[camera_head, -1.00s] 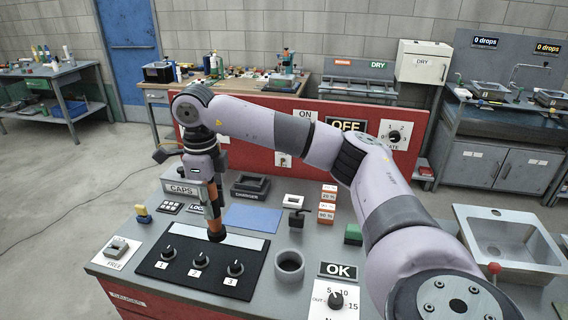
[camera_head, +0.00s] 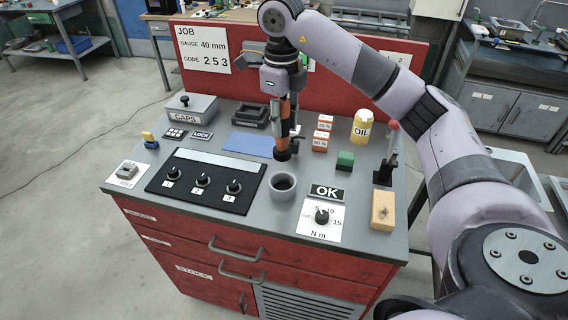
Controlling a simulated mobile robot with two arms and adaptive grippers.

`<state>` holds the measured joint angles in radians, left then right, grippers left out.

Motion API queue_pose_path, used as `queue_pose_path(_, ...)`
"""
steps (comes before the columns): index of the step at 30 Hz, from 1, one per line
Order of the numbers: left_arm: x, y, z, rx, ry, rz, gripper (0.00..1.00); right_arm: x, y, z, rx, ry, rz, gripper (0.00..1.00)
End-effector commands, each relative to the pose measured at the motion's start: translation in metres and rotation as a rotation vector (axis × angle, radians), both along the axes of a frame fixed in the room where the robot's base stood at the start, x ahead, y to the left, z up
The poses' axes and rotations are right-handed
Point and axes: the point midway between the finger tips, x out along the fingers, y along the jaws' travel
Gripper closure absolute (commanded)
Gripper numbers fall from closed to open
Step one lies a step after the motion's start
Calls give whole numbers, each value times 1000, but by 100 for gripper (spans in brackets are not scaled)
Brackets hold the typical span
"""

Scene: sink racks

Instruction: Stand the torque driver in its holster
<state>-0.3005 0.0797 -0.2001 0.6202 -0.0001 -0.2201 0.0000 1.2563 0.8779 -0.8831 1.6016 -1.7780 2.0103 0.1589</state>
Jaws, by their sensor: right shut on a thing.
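My right gripper (camera_head: 287,98) is shut on the torque driver (camera_head: 284,112), an orange and black tool held upright with its dark end down. The driver's lower end is just behind and above the round grey holster cup (camera_head: 283,187) in the picture, apart from its rim. The holster stands open and empty-looking on the grey bench top, right of the black knob panel (camera_head: 205,184). My left gripper is not in view.
Around the holster are the OK sign (camera_head: 326,193), a torque dial card (camera_head: 321,219), a green block (camera_head: 345,160) and orange-white boxes (camera_head: 321,140). A yellow oil bottle (camera_head: 361,127) and wooden block (camera_head: 383,211) stand right. A blue mat (camera_head: 248,144) lies left.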

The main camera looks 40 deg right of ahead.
Motion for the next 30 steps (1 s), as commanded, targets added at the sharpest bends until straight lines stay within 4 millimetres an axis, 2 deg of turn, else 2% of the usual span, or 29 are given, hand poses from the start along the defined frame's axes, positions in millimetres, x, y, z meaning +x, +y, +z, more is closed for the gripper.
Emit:
queue_pose_path(1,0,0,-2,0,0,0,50,-1,1,-12,3,4,2,100)
queue_pose_path(6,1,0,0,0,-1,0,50,-1,1,-46,1,4,1,100)
queue_pose_path(12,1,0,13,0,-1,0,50,-1,0,-80,0,1,1,100)
queue_pose_path(20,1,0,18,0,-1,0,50,-1,0,-100,1,0,1,100)
queue_pose_path(25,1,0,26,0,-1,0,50,-1,0,-123,0,1,1,100)
queue_pose_path(30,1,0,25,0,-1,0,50,0,0,-129,0,-2,1,100)
